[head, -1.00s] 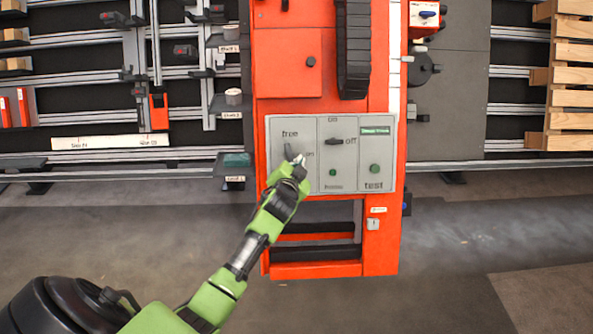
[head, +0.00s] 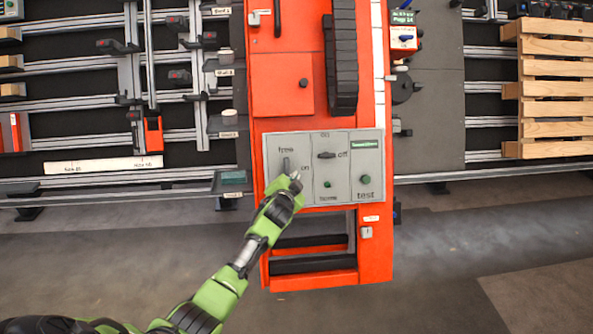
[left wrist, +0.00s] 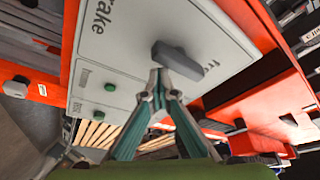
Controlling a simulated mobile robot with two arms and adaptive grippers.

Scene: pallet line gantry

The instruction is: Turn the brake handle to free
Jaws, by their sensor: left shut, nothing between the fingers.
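The brake handle (head: 286,165) is a small grey lever on the left part of the grey control panel (head: 308,195). It stands upright, its upper end towards the word "free"; "on" is printed to its right. In the left wrist view the handle (left wrist: 180,60) is a dark grey bar pointing towards the partly hidden "free" label. My left gripper (head: 296,178) is shut and empty, its tips just below and right of the handle. In the left wrist view its closed fingertips (left wrist: 160,76) lie close beside the handle; I cannot tell whether they touch. My right gripper is not in view.
The panel also has a black on/off switch (head: 326,155), a green home button (head: 327,184) and a green test button (head: 365,180). The panel is on an orange cabinet (head: 376,235). Rails and shelves stand left, a wooden pallet (head: 555,90) right. The floor in front is clear.

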